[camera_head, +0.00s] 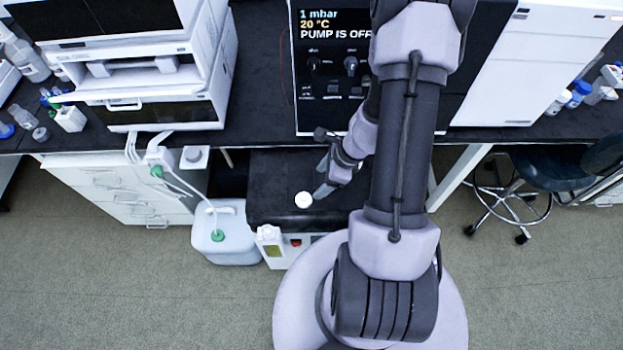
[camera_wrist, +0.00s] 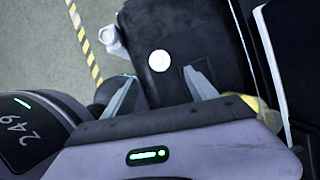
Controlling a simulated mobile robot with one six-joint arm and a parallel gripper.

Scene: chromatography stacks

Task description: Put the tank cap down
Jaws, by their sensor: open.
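The tank cap (camera_head: 303,200) is a small round white cap. It rests on the black top of a low unit (camera_head: 270,180) below the bench. In the wrist view the cap (camera_wrist: 159,61) lies on the dark surface, beyond and between my two spread fingertips. My gripper (camera_head: 322,192) is just right of the cap in the head view, and its fingers are open and empty in the wrist view (camera_wrist: 162,85). The cap appears apart from both fingers. The far finger is partly hidden in the head view.
A white tank (camera_head: 225,235) with a green fitting and tubes stands left of the low unit. White drawers (camera_head: 120,190) are farther left. The bench above carries a pump display unit (camera_head: 325,70) and white instruments (camera_head: 150,80). A stool (camera_head: 545,170) stands at right.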

